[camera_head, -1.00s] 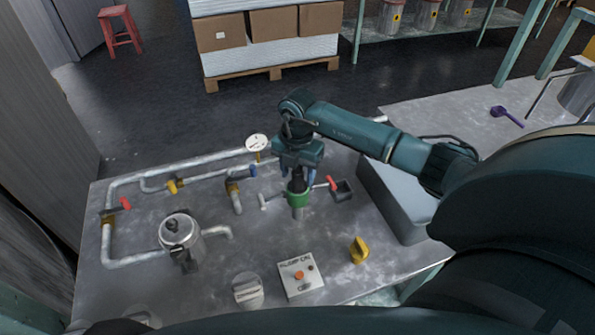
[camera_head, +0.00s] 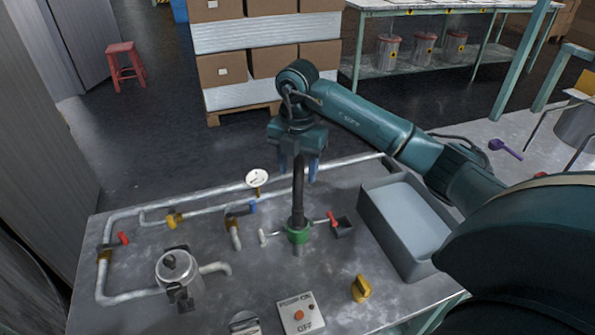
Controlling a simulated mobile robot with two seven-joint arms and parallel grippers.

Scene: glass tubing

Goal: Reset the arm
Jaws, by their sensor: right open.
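My right gripper (camera_head: 298,168) is above the bench, coming in from the right, with its fingers pointing down. Its blue-tipped fingers are open on either side of the upper end of a dark upright tube (camera_head: 298,197). I cannot tell whether they touch it. The tube stands in a green collar (camera_head: 297,232) on the metal bench (camera_head: 205,275). My left gripper is not in view.
A red-handled valve (camera_head: 332,219) is beside the collar. Grey pipes (camera_head: 128,293), a gauge (camera_head: 257,179) and a metal pot (camera_head: 178,275) are at left. A grey bin (camera_head: 375,219) is at right. A switch box (camera_head: 300,314) and yellow knob (camera_head: 361,289) are in front.

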